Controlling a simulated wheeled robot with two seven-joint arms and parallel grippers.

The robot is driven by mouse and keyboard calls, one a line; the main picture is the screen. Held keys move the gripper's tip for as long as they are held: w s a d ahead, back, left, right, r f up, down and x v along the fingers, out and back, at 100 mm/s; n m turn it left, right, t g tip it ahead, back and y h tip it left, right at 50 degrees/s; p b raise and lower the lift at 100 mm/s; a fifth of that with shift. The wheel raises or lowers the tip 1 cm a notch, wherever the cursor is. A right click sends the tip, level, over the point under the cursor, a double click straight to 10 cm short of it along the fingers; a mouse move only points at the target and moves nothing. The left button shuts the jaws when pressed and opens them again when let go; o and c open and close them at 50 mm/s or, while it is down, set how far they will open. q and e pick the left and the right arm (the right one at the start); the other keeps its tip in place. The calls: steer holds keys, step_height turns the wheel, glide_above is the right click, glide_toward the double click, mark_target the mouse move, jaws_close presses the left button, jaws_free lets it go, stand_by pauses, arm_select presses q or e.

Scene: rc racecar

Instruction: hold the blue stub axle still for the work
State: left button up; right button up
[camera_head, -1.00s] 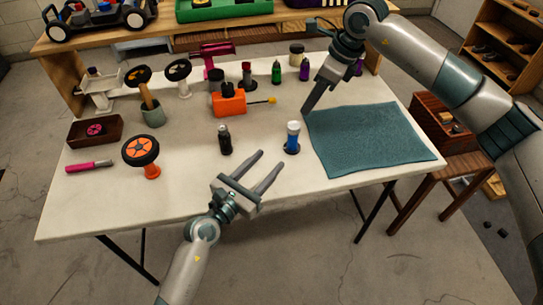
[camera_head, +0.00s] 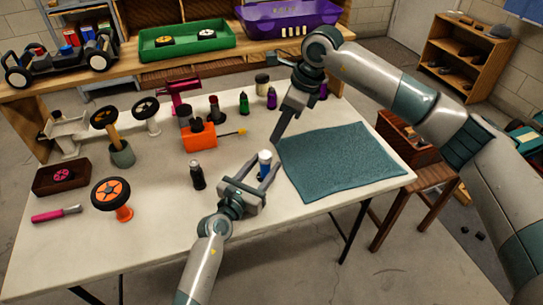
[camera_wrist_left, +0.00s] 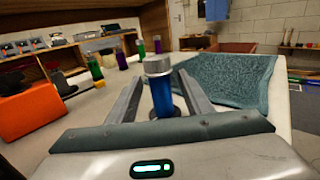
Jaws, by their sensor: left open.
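The blue stub axle (camera_head: 264,158), a blue upright cylinder with a pale grey cap, stands on the white table. My left gripper (camera_head: 264,168) is open, with one finger on each side of it. In the left wrist view the blue stub axle (camera_wrist_left: 161,92) stands upright between the open left fingers (camera_wrist_left: 160,86), with a gap visible on both sides. My right gripper (camera_head: 279,137) points down above the table near the mat's left corner. Its fingers overlap, so its opening cannot be told.
A teal mat (camera_head: 340,150) lies right of the axle. A dark bottle (camera_head: 197,178) stands to its left, with an orange block (camera_head: 199,137) behind. An orange-and-black wheel (camera_head: 111,195) stands at left. Several small bottles stand toward the back. The table's front is mostly clear.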

arm_select(q)
steer(key=shift+x, duration=2.4)
jaws_close()
arm_select(e)
steer(key=o, duration=0.4)
steer(key=a+r+n+h, duration=0.1)
steer(key=n, duration=0.6)
steer(key=w+a+r+n+g+h, duration=0.1)
steer(key=n, duration=0.6)
steer(key=a+r+n+h, duration=0.1)
steer(key=a+n, duration=0.1)
steer(key=n, duration=0.5)
steer(key=shift+w+n+h, duration=0.15)
steer(key=shift+n+h, duration=0.25)
